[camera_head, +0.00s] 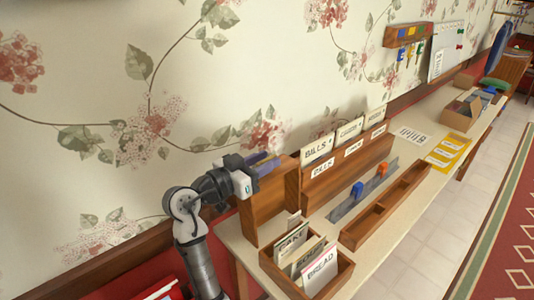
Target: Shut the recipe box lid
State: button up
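The recipe box (347,283) is a wooden box at the near end of the table. It holds upright cards, with labels such as BREAD (320,268). A wooden panel (270,207) stands upright along its back side and looks like its raised lid; the box top is open. My gripper (270,163) is at the panel's upper left edge, pointing right, on the wall side. I cannot tell if it touches the panel. The fingers are small and partly overlap, so their opening is unclear.
Behind the box, a wooden file holder (345,168) with labelled folders stands against the wall. A grey strip with blue and orange pieces (357,188) and a long wooden tray (388,205) lie beside it. Further along are a yellow sheet (447,152) and a wooden organiser (459,119).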

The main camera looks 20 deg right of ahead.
jog(key=shift+w+d, duration=0.2)
jog(key=shift+d, duration=0.35)
grip_shut()
